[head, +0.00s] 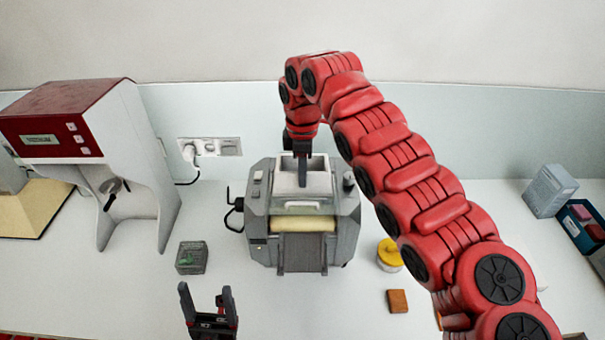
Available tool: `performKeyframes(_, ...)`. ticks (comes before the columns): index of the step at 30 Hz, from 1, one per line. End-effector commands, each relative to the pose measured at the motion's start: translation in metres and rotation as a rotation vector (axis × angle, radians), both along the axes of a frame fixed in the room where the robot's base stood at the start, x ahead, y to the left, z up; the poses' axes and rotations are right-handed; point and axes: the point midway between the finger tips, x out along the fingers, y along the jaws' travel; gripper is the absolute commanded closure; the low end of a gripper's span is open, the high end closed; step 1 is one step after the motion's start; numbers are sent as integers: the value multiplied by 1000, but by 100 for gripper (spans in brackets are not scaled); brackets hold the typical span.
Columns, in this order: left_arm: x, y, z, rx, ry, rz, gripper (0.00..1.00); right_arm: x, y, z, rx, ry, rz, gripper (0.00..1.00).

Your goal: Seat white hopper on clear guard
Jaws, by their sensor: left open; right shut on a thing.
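The white hopper (288,188) is an open-topped box at the top of the grey mill (257,215) in the middle of the counter. My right gripper (302,178) reaches down into the hopper's opening from above and is shut on it. The hopper looks roughly level. I cannot make out the clear guard; it may be hidden under or behind the hopper, so I cannot tell if the two touch. My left gripper (209,302) is open and empty, low at the front, left of the mill.
A red-and-white machine (128,150) stands at the left. A small dark green box (192,257) lies left of the mill. A yellow-and-white jar (389,257) and a brown block (397,301) are at its right, near my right arm. Grey (548,190) and blue boxes (578,222) stand far right.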

Motion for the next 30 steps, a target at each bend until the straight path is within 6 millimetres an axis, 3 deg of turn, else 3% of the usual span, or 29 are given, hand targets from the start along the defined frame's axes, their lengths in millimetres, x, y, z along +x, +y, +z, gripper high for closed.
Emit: performKeyframes(30, 0, 0, -7, 0, 0, 0, 26, 1, 0, -3, 0, -1, 0, 100)
